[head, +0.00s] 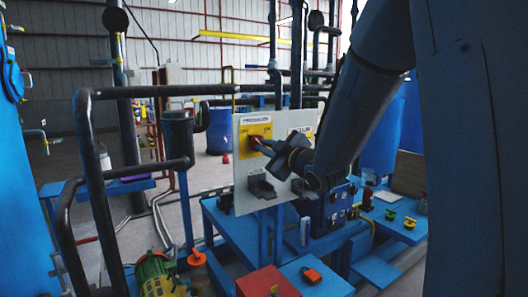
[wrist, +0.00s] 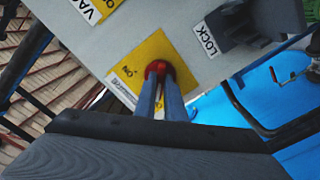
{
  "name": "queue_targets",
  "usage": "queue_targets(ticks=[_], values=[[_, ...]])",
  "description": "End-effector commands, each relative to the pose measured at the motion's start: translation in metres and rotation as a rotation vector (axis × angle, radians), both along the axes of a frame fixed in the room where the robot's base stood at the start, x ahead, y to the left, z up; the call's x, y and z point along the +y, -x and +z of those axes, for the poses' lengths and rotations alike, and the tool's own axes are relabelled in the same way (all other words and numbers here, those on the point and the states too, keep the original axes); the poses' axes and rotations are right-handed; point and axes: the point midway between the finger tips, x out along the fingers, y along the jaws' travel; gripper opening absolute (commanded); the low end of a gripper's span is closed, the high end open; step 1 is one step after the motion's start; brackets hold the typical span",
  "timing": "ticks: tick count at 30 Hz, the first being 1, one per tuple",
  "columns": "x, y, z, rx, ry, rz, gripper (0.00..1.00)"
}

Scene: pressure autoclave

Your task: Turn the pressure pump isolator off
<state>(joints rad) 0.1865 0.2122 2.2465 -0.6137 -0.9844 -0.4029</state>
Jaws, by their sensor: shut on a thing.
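The pressure pump isolator is a red rotary knob on a yellow square plate (head: 262,130), fixed to an upright pale panel (head: 242,196). In the wrist view the red knob (wrist: 158,67) sits on its yellow plate (wrist: 175,50), with small lettering beside it. My gripper (head: 257,143) reaches the plate from the right. In the wrist view its two fingers (wrist: 160,82) are closed on the red knob, which shows just past the fingertips. The fingers and tips hide part of the knob, so I cannot tell its exact setting.
A second yellow plate, labelled vacuum (head: 308,130), is partly behind my gripper. A black lock bracket (head: 261,187) juts from the panel below. Black pipes (head: 150,91) stand at the left. A blue bench (head: 330,275) holds small coloured parts.

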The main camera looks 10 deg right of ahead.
Motion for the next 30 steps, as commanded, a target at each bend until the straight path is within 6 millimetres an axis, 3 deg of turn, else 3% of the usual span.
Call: queue_targets(ticks=[16,17,20,30], values=[[0.0002,0.0002,0.0001,-0.008,0.026,0.001,0.00],[0.0002,0.0002,0.0001,-0.008,0.026,0.001,0.11],[0.0002,0.0002,0.0000,-0.008,0.026,0.001,0.28],[-0.0008,0.0024,0.0001,-0.008,0.025,0.000,0.28]])
